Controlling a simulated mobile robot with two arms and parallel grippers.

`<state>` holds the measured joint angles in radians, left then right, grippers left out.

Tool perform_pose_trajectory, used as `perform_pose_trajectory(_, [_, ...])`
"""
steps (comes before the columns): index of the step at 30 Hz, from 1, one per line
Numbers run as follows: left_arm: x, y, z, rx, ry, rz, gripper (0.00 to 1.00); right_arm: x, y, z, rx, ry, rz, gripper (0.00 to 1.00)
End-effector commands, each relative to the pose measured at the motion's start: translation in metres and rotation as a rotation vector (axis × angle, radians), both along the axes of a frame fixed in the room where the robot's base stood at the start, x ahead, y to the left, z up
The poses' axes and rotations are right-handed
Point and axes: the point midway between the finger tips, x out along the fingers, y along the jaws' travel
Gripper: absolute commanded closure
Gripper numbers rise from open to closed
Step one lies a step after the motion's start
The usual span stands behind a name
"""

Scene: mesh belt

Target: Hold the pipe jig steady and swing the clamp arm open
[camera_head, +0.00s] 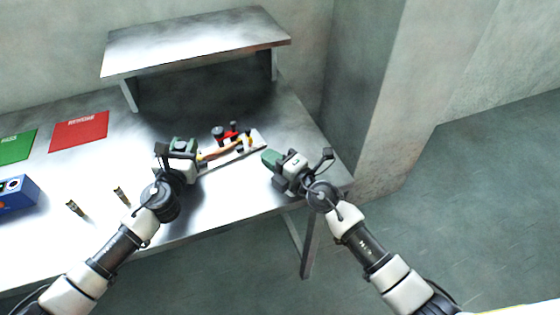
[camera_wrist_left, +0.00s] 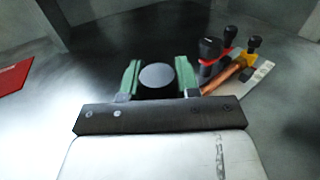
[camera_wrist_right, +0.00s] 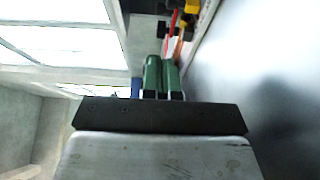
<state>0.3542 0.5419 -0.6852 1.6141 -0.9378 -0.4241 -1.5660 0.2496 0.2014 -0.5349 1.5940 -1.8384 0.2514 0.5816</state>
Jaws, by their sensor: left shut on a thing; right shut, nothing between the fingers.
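The pipe jig has a pale base plate (camera_head: 259,137) lying on the table near its right end. It carries a copper pipe (camera_head: 222,151), a red clamp arm (camera_head: 228,136) with black knobs, and a yellow part (camera_head: 249,138). My left gripper (camera_head: 183,147) is shut on a round dark post with a grey top (camera_wrist_left: 157,75) at the jig's left end. My right gripper (camera_head: 268,157) is shut and empty, just off the jig's right end. In the right wrist view, the red arm (camera_wrist_right: 173,21) shows beyond its closed green fingers. I cannot tell how far the clamp arm is swung.
A raised metal shelf (camera_head: 195,45) stands behind the jig. A red mat (camera_head: 79,131), a green mat (camera_head: 16,147) and a blue box (camera_head: 14,194) are at the left. Two small upright pieces (camera_head: 75,208) stand near the front edge. A concrete pillar (camera_head: 370,90) is at the right.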

Motion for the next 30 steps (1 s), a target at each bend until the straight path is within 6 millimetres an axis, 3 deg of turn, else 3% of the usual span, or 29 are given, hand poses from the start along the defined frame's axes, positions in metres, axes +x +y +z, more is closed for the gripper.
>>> perform_pose_trajectory(6, [0.0,0.0,0.0,0.002,-0.001,-0.001,0.97,-0.013,-0.019,0.0,0.0,0.0,0.001,1.0])
perform_pose_trajectory(15, [0.0,0.0,0.0,0.001,-0.001,-0.001,0.97,-0.014,-0.022,0.0,-0.001,-0.001,0.001,1.0])
perform_pose_trajectory(16, [0.0,0.0,0.0,0.001,-0.001,-0.001,0.67,-0.014,-0.022,0.0,0.0,0.0,0.001,1.0])
perform_pose_trajectory(21, [0.0,0.0,0.0,0.001,-0.001,-0.001,0.41,-0.014,-0.022,0.0,0.0,0.0,0.001,1.0])
perform_pose_trajectory(30, [-0.001,0.0,0.0,0.001,0.0,-0.001,0.39,-0.014,-0.021,0.0,0.001,-0.001,0.001,1.0])
